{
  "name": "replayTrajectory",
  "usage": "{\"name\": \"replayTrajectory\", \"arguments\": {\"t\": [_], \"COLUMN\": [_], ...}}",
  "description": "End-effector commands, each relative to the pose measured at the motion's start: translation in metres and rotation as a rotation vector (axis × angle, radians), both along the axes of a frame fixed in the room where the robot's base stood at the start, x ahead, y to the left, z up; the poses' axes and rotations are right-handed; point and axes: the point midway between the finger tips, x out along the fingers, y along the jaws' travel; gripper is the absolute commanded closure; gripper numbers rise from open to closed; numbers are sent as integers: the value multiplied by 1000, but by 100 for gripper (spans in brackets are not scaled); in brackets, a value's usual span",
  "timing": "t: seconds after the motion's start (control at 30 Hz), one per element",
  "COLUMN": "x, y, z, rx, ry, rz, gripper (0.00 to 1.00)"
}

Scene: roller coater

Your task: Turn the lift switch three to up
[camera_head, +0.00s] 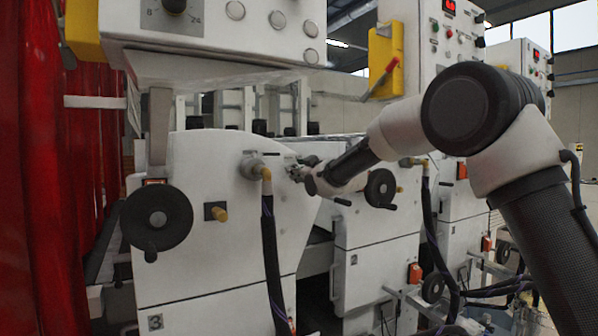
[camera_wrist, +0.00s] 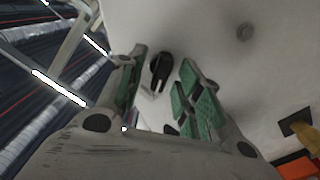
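A black rotary switch knob (camera_wrist: 160,70) with a pale mark sits on a white machine panel (camera_wrist: 215,25) in the wrist view. I cannot read a label at it. My gripper (camera_wrist: 163,62) is open, its green-padded fingers on either side of the knob, with gaps showing between pads and knob. In the head view my gripper (camera_head: 296,171) is at the upper right of the white panel marked 3 (camera_head: 190,270). The knob cannot be made out there behind my gripper. A second dark piece (camera_wrist: 171,129) shows lower between the fingers, partly hidden.
A black handwheel (camera_head: 157,219) and a hose fitting (camera_head: 254,168) stick out from the panel left of my gripper. Another handwheel (camera_head: 380,188) is close on its right. A control box (camera_head: 225,30) overhangs above. A red curtain (camera_head: 40,200) hangs at far left.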

Motion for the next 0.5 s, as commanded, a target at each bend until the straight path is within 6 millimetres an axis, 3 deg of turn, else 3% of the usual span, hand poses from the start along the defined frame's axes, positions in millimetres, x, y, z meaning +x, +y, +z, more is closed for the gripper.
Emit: {"name": "replayTrajectory", "arguments": {"t": [0.2,0.4,0.5], "x": [0,0,0], "y": [0,0,0], "z": [0,0,0], "rx": [0,0,0], "ry": [0,1,1], "rz": [0,-1,-1], "gripper": [67,100,100]}}
